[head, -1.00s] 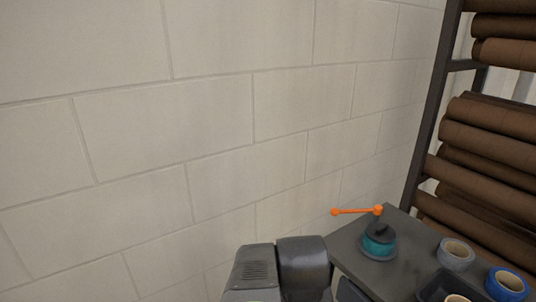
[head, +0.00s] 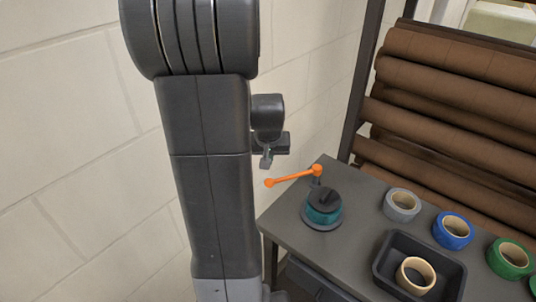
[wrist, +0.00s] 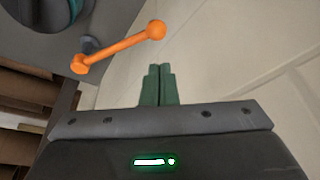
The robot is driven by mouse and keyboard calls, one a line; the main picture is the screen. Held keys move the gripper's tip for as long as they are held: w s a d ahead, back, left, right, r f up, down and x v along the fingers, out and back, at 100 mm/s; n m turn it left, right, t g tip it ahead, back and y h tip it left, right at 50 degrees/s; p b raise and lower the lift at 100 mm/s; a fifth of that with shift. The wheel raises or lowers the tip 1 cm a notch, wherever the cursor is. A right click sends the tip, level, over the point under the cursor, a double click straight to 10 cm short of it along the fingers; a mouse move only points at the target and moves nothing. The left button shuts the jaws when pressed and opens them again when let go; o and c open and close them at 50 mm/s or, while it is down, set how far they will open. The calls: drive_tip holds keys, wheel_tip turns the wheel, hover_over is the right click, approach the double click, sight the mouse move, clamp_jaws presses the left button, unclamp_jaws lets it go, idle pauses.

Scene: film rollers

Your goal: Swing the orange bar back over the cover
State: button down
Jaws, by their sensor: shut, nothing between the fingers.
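The orange bar (head: 292,176) sticks out to the left from its post at the table's back corner, its ball end past the table's left edge. It points away from the cover (head: 323,198), a dark knobbed top on a teal and grey round body. In the wrist view the orange bar (wrist: 118,48) lies slanted, its ball end just above the fingertips and its pivot end to the left. My gripper (head: 266,162) hangs just above and left of the ball end. Its green fingers (wrist: 158,68) are together, empty and apart from the bar.
The dark table (head: 290,227) also holds a grey tape roll (head: 402,204), a blue roll (head: 453,231), a green roll (head: 511,258) and a black tray (head: 449,275) with a tan roll (head: 416,276). A rack of brown rollers (head: 440,110) stands behind. A pale block wall (head: 85,110) is at left.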

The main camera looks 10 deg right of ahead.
drive_tip(key=shift+w+d, duration=0.25)
drive_tip(key=shift+w, duration=0.35)
drive_tip(key=shift+f, duration=0.1)
drive_tip(key=shift+w+f, duration=0.15)
drive_tip(key=shift+f, duration=0.35)
drive_tip(key=x, duration=0.8)
drive_tip(key=shift+w+f+p, duration=0.2)
drive_tip(key=shift+f+p, duration=0.2)
drive_tip(key=shift+s+d, duration=0.1)
drive_tip(key=shift+s, duration=0.05)
